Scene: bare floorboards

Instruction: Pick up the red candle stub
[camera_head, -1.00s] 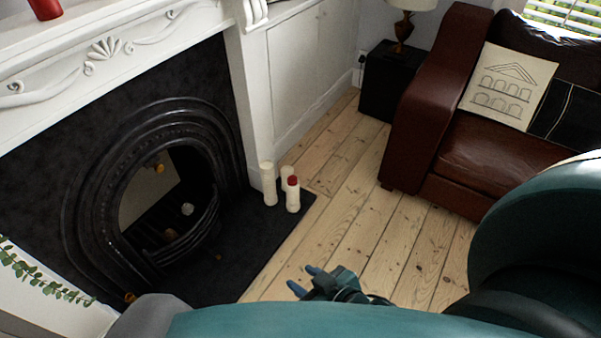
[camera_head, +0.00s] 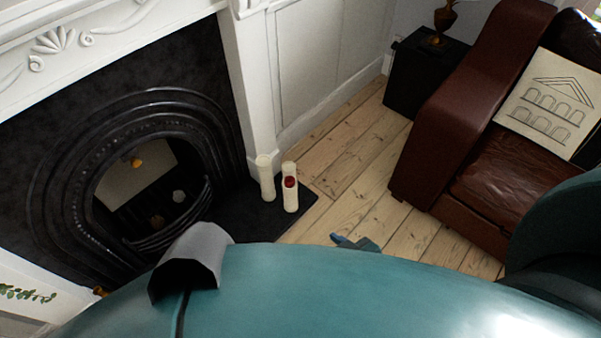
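The small red candle stub (camera_head: 290,182) shows at the top of the front cream candle (camera_head: 291,201), on the dark hearth by the fireplace's right side. Another cream candle (camera_head: 288,167) stands right behind it and a taller one (camera_head: 265,178) to its left. My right gripper (camera_head: 337,239) shows only as blue fingertips over the floorboards, right of and below the candles in the picture, apart from them. My own teal arm hides the rest of it, so its opening cannot be made out. My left gripper is out of view.
The black hearth slab (camera_head: 235,222) ends at bare floorboards (camera_head: 352,185). A black fireplace (camera_head: 140,150) with a white surround is at left. A brown leather sofa (camera_head: 455,115) stands at right, with a black side cabinet (camera_head: 420,80) behind it.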

